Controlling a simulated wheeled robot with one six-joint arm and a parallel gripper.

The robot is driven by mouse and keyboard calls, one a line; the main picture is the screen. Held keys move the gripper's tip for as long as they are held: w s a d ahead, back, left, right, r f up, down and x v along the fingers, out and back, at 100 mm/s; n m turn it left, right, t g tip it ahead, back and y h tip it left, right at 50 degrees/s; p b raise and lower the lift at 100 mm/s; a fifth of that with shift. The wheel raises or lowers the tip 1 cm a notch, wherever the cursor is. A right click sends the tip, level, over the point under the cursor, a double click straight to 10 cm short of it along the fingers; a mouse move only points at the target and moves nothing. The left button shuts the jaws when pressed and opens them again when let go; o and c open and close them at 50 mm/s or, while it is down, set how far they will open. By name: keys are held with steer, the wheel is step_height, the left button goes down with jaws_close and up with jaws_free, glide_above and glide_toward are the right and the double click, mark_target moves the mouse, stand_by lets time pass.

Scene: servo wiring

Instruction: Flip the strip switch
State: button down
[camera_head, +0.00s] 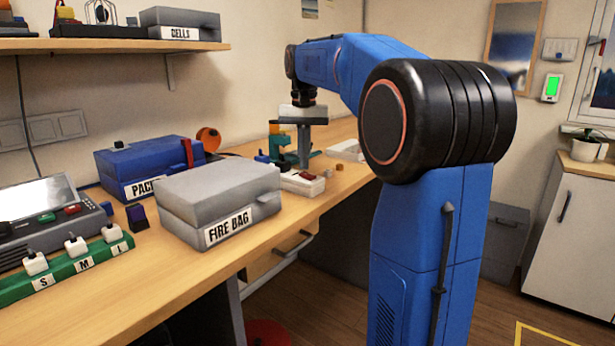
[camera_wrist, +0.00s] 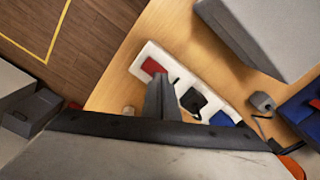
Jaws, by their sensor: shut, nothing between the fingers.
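A white power strip (camera_wrist: 174,84) lies on the wooden bench, and it also shows in the head view (camera_head: 300,184) below my gripper. Its red switch (camera_wrist: 152,67) is near the upper left end in the wrist view; in the head view the red switch (camera_head: 307,176) is beside the fingertips. Which way the switch is tipped is too small to tell. A black plug (camera_wrist: 193,101) sits on the strip's middle. My gripper (camera_head: 304,166) points down over the strip, shut and empty. In the wrist view its fingers (camera_wrist: 160,84) lie between switch and plug; contact cannot be told.
A grey box labelled FIRE BAG (camera_head: 220,198) stands left of the strip, with a blue box (camera_head: 150,163) behind it. A green stand (camera_head: 279,147) is close to my gripper. A grey plug (camera_wrist: 262,102) with a cable lies beyond the strip's right end.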

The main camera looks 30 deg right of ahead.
mark_target(304, 173)
steer(key=shift+f, duration=0.75)
stand_by(1.1)
step_height(304, 173, up, 7)
stand_by(1.0)
steer(key=shift+a, duration=0.1)
stand_by(0.4)
steer(key=s+a+f+n+t, duration=0.1)
steer(key=s+a+f+n, duration=0.1)
steer(key=s+a+f, duration=0.45)
steer(key=s+a+f+n+t, duration=0.15)
steer(key=s+a+f, duration=0.25)
steer(key=s, duration=0.5)
steer(key=s+a+f+n+t, duration=0.1)
steer(key=s+a+f+n, duration=0.1)
steer(key=s+f, duration=0.5)
steer(key=s+a+f+n+t, duration=0.1)
steer(key=s+a+f+n, duration=0.1)
steer(key=s+f, duration=0.5)
step_height(304, 173, down, 3)
steer(key=shift+s+a+f, duration=0.1)
steer(key=shift+s+a, duration=0.25)
steer(key=shift+a, duration=0.2)
steer(key=shift+n, duration=0.25)
